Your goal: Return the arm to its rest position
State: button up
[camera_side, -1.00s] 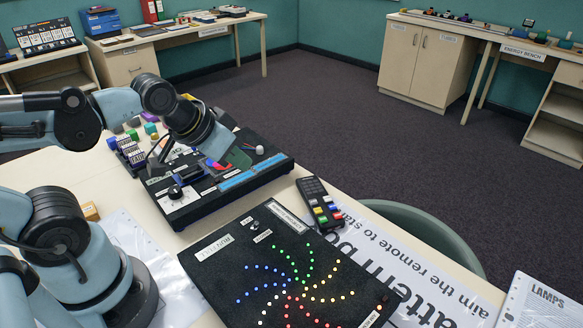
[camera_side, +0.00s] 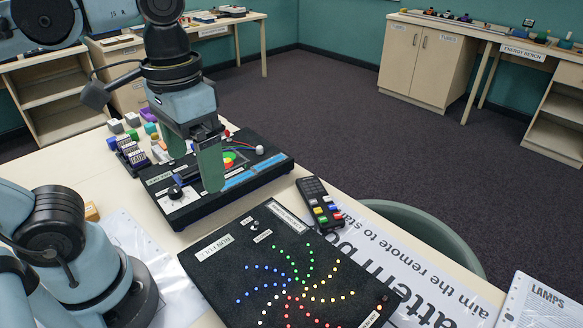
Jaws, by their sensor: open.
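My gripper (camera_side: 194,163) hangs fingers-down over the left part of a black console (camera_side: 236,195) on the table. Its two green fingers are spread apart, with nothing between them that I can see. The fingers hide part of the console's top. Whether the fingertips touch the console I cannot tell. My arm reaches in from the upper left.
A black remote (camera_side: 319,203) lies right of the console. A black board with coloured lights (camera_side: 293,274) lies in front. Small blocks (camera_side: 132,135) and a card rack (camera_side: 131,153) stand behind-left.

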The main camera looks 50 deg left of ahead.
notch_tip(320, 180, down, 10)
dwell(0.6)
jog(key=shift+r, duration=0.15)
dwell(0.5)
